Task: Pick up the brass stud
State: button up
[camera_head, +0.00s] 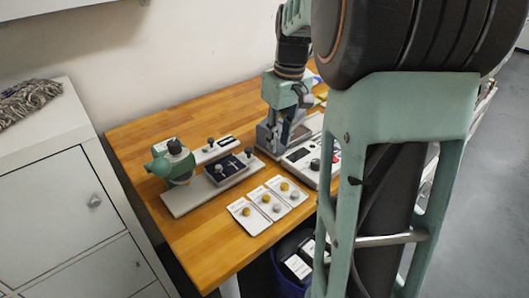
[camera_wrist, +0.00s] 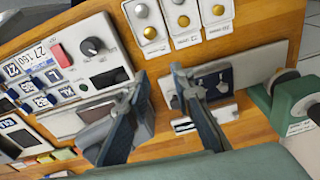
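Brass-coloured studs sit on three small white cards; one brass stud (camera_head: 284,186) is on the right card in the head view, and it shows in the wrist view (camera_wrist: 150,33). Another brass stud (camera_wrist: 183,21) is on the middle card and another (camera_wrist: 218,10) on the far card. Silver studs (camera_wrist: 141,10) share the cards. I cannot tell which brass stud is meant. My gripper (camera_wrist: 160,77) is open and empty, with its two fingers apart. In the head view it hangs behind the cards, beside the control box, away from the studs.
A control box (camera_wrist: 68,62) with a knob and red switch stands beside the gripper. A green hand press (camera_head: 176,160) stands on a grey base plate (camera_head: 190,201) with a dark block (camera_head: 224,167). A blue bin (camera_head: 290,284) is below the wooden table's (camera_head: 210,258) front edge. Bare wood lies front left.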

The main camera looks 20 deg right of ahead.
notch_tip(320, 180, down, 3)
jog(key=s+d+g, duration=0.1)
jog(key=s+d, duration=0.1)
send_over(285, 185)
jog(key=shift+n, duration=0.4)
notch_tip(285, 185, down, 5)
jog(key=shift+d+r+b, duration=0.1)
jog(key=shift+r+b, duration=0.1)
jog(key=shift+b, duration=0.1)
notch_tip(285, 185, down, 6)
jog(key=shift+r, duration=0.15)
jog(key=c, duration=0.5)
